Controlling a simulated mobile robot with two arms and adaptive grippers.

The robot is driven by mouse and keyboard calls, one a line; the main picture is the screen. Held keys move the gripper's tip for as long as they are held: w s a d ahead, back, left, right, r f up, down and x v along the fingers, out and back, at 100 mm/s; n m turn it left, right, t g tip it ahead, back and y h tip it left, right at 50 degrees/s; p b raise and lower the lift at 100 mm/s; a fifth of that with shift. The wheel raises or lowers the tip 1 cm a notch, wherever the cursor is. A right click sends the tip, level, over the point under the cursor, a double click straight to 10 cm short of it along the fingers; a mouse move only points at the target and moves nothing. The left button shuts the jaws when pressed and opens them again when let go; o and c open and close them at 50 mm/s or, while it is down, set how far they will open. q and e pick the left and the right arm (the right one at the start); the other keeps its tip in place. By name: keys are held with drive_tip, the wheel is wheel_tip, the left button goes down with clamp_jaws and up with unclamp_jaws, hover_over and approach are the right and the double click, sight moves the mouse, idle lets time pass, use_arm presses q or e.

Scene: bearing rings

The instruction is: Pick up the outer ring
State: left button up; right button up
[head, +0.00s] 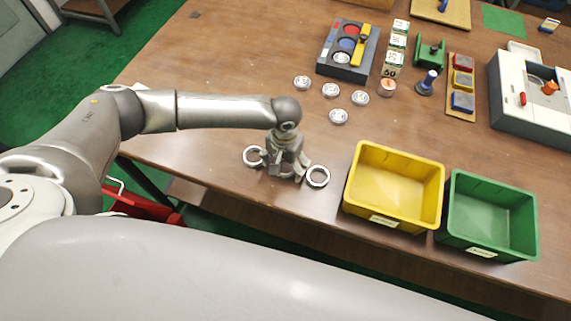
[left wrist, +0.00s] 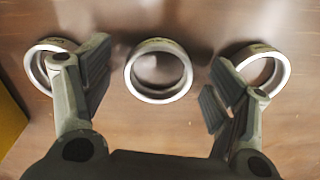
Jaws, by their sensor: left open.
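Three similar metal rings lie on the brown table. In the left wrist view they form a row: one left (left wrist: 36,68), one in the middle (left wrist: 131,72), one right (left wrist: 283,74). In the head view one ring (head: 248,157) is left of my left gripper (head: 286,174) and another (head: 318,185) is right of it. The middle ring is hidden there by the gripper. My left gripper is open and points down, its fingers on either side of the middle ring, apart from it. I cannot tell which ring is the outer one. My right gripper is not in view.
A yellow bin (head: 391,222) and a green bin (head: 534,235) stand right of the rings at the front edge. Several silver discs (head: 331,90), a dark tray (head: 324,66) and a white machine (head: 507,92) stand farther back. The table left of the rings is clear.

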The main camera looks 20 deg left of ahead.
use_arm(q)
drive_tip(key=c, duration=1.1)
drive_tip(key=shift+c, duration=0.2)
drive_tip(key=shift+r, duration=0.15)
